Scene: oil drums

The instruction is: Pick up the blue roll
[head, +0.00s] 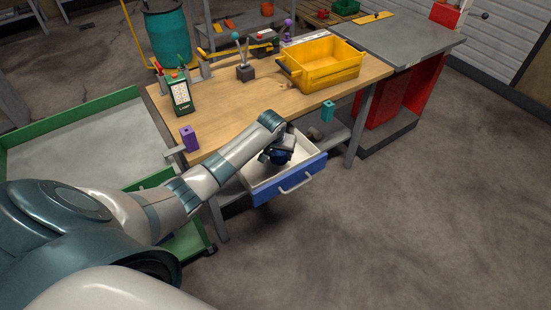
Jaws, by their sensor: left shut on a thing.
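My left arm reaches across the front of the workbench, and my left gripper (284,148) points down inside the open drawer. It is shut on a dark blue rounded thing, which looks like the blue roll (279,157). The gripper and wrist hide much of the roll, and I cannot tell whether it touches the drawer floor. The drawer (290,180) has a blue front, a pale handle and light inner walls. It hangs pulled out below the bench top. My right gripper is not in view.
A yellow crate (335,76) stands on the wooden bench (225,115). A green device (181,96) and a joystick box (245,73) stand further left. Purple (189,138) and teal (327,110) pieces sit along its front edge. Floor at the right is clear.

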